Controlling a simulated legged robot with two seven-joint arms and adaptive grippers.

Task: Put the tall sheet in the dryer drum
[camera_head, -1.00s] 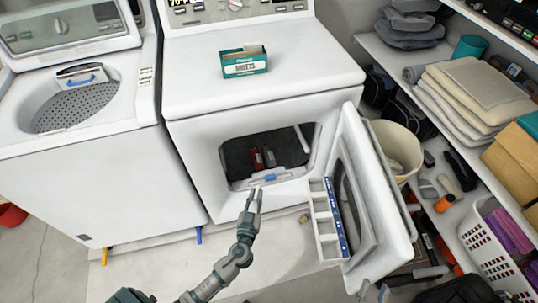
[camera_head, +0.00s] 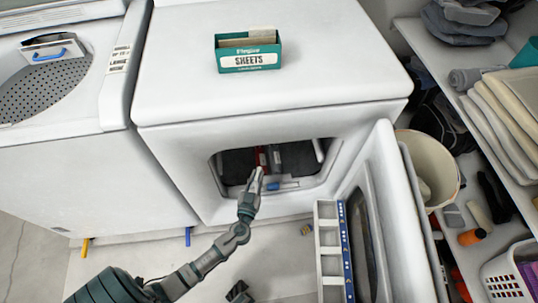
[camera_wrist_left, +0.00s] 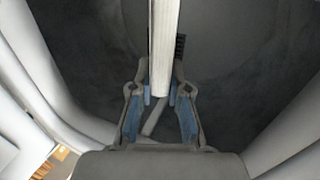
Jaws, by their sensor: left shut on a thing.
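My left gripper (camera_head: 256,184) is at the dryer's open front, its fingertips at the lower part of the opening. In the left wrist view my left gripper (camera_wrist_left: 160,92) is shut on a long, thin white sheet (camera_wrist_left: 165,40), which stretches ahead into the dark drum (camera_wrist_left: 95,50). In the head view the sheet is hard to make out. The dryer drum (camera_head: 238,163) is dark inside; red and grey items show there. A small dark piece at the bottom edge of the head view may be my right gripper (camera_head: 239,292); its fingers are unclear.
The dryer door (camera_head: 385,220) stands open to the right, with a white tray (camera_head: 329,240) beside it. A green sheets box (camera_head: 248,62) stands on the dryer (camera_head: 180,90). A washer (camera_head: 105,180) is left, a bucket (camera_head: 430,165) and shelving (camera_head: 460,90) right.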

